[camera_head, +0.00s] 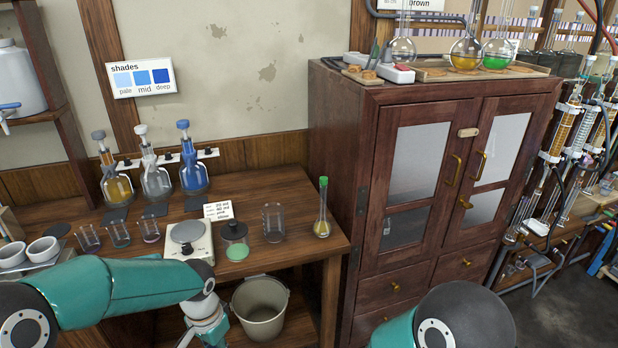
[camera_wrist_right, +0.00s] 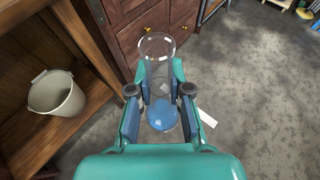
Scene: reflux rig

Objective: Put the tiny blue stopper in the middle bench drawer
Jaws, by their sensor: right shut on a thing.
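My right gripper (camera_wrist_right: 163,88) is shut on a clear glass-like vessel (camera_wrist_right: 157,48) with a round blue part at its near end, seen in the right wrist view. It is held above the floor in front of the wooden drawers. A small blue stopper (camera_head: 183,125) sits on the bottle of blue liquid at the back of the bench in the head view. I cannot make out a middle bench drawer. The cabinet's lower drawers (camera_head: 394,288) have brass knobs and look shut. My left arm reaches over the bench front, but its fingers are out of frame.
The bench (camera_head: 285,262) holds bottles, small beakers, a scale (camera_head: 188,240), a green-bottomed jar (camera_head: 235,240) and a slim flask (camera_head: 322,215). A bucket (camera_wrist_right: 57,93) stands on the shelf below. The tall cabinet (camera_head: 338,165) stands to the right. The floor (camera_wrist_right: 255,85) is mostly clear.

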